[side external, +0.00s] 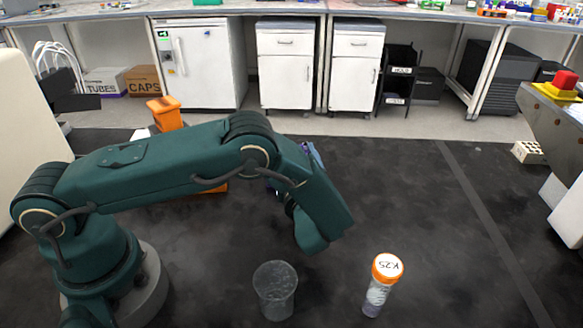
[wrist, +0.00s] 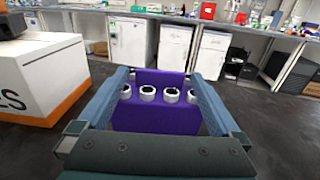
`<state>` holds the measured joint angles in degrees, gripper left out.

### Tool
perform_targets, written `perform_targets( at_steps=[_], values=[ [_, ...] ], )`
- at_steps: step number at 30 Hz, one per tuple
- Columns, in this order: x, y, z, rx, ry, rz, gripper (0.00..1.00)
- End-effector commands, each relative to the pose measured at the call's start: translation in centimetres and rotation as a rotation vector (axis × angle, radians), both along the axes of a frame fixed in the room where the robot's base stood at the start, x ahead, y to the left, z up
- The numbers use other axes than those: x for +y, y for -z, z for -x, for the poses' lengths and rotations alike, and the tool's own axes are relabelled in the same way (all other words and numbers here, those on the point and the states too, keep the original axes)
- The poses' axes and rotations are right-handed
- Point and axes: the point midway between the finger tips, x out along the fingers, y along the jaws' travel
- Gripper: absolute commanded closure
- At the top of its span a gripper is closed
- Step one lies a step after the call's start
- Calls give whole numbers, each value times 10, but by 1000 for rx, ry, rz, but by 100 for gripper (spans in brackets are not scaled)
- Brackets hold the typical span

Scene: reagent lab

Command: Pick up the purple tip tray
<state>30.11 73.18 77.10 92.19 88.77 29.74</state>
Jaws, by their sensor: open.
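The purple tip tray (wrist: 155,115) is upright in the wrist view, with a row of white ring-shaped tips along it and a raised purple back panel. My gripper (wrist: 158,74) is open, with one blue-grey finger on each side of the tray. The tray's lower part is hidden behind the gripper's palm. I cannot tell whether the fingers touch it. In the side external view my arm hides most of the gripper and tray; only small bluish-purple bits show behind the wrist.
A white box with an orange base (wrist: 45,75) stands close on the left in the wrist view. In the side external view, a clear beaker (side external: 275,290) and an orange-capped tube (side external: 382,285) stand at the front. The dark surface to the right is largely free.

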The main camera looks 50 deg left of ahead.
Motion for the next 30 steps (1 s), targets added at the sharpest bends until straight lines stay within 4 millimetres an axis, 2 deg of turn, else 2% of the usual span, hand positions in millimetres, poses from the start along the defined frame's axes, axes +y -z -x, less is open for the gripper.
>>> perform_targets(
  at_steps=[9,18,20,24,25,30],
  values=[
    [36,0,-22,1,-3,1,0],
    [40,0,-25,1,0,2,0],
    [40,0,-25,1,0,1,19],
    [40,0,-25,1,0,1,73],
    [40,0,-25,1,0,1,82],
    [40,0,-25,0,0,1,82]
  ],
)
